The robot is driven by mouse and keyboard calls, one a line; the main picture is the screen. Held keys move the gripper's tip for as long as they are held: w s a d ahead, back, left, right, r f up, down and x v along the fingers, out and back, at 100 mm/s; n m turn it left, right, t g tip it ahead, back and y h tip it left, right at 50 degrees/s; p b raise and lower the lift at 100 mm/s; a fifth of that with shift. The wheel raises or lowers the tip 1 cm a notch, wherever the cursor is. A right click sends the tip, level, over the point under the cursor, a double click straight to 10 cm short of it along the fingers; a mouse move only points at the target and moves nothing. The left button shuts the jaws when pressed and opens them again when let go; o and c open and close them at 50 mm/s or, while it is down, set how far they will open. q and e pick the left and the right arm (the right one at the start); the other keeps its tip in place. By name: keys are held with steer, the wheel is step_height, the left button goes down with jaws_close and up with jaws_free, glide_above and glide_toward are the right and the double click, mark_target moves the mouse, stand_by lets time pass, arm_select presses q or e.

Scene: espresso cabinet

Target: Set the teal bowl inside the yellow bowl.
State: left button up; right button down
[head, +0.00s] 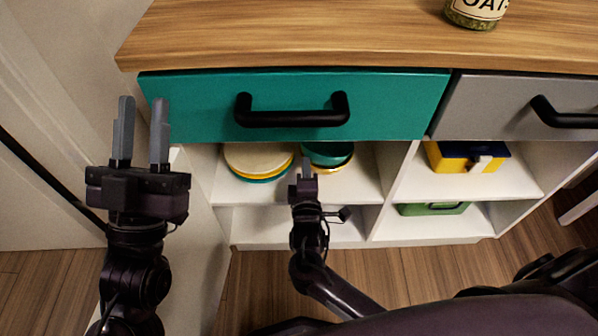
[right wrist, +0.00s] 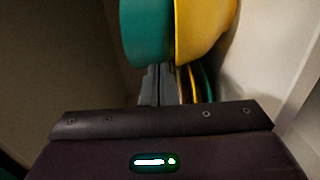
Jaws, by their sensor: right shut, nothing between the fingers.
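The teal bowl (head: 322,148) is on the cabinet's upper left shelf, with the yellow bowl (head: 334,169) directly beneath it. The teal bowl looks upright and seated in the yellow bowl's mouth; how deep it sits is hidden. In the right wrist view, which is turned sideways, the teal bowl (right wrist: 145,34) and yellow bowl (right wrist: 199,28) meet with no gap. My right gripper (head: 304,162) is shut and empty in front of the bowls, at their left side; its fingers show just below them in the wrist view (right wrist: 164,82). My left gripper (head: 142,104) is open and empty, left of the cabinet.
Stacked plates (head: 258,158) lie left of the bowls on the same shelf. A teal drawer (head: 200,105) with a black handle (head: 292,118) is above. A yellow and blue box (head: 455,158) and a green case (head: 432,209) fill the right compartments. An oats jar (head: 472,14) stands on the countertop (head: 300,40).

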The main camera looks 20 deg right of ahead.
steer(key=shift+s, duration=0.1)
